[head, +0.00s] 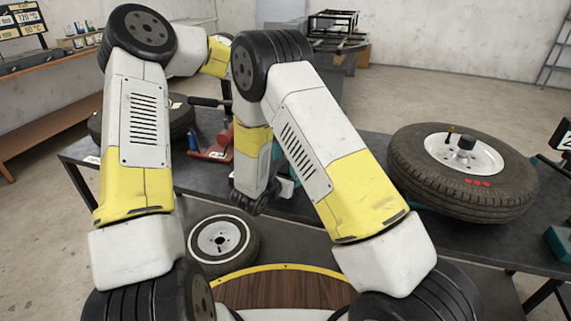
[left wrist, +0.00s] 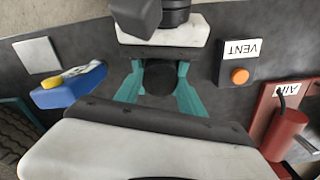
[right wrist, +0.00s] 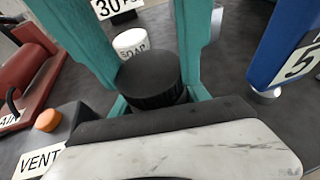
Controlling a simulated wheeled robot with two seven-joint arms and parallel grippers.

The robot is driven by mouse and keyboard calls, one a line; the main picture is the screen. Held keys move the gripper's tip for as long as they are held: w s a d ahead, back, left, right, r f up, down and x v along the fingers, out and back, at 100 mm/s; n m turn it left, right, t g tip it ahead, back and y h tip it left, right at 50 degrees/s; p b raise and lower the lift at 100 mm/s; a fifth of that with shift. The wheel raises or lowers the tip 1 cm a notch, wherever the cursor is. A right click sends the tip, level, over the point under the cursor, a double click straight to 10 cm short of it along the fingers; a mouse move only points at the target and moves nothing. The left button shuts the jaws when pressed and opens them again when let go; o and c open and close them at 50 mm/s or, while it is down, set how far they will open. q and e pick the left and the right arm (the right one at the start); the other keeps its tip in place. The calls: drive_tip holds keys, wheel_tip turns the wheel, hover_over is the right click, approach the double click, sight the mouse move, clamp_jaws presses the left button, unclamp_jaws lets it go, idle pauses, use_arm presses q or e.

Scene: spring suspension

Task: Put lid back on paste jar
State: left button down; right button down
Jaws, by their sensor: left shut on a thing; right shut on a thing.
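A round black lid (right wrist: 152,80) with a ribbed side is between teal fingers in the right wrist view. My right gripper (right wrist: 157,92) appears shut on it. In the left wrist view a dark round piece sits between the teal fingers of my left gripper (left wrist: 160,84), which is shut and appears to hold the paste jar. The jar's body is hidden, so I cannot tell how the lid sits on it. The two grippers face each other closely. In the head view my arms hide most of this spot.
A white soap pot (right wrist: 131,43) stands close behind the lid. A VENT box with an orange button (left wrist: 239,76), a blue and yellow item (left wrist: 68,86) and a red AIR canister (left wrist: 286,134) are around the grippers. A large tyre (head: 463,170) lies on the right of the bench.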

use_arm(q)
drive_tip(key=m, duration=0.2)
drive_tip(key=shift+m, duration=0.3)
drive_tip(key=c, duration=0.7)
unclamp_jaws()
drive_tip(key=shift+r, duration=2.25)
drive_tip(key=o, duration=0.6)
drive_tip(key=shift+c, duration=0.2)
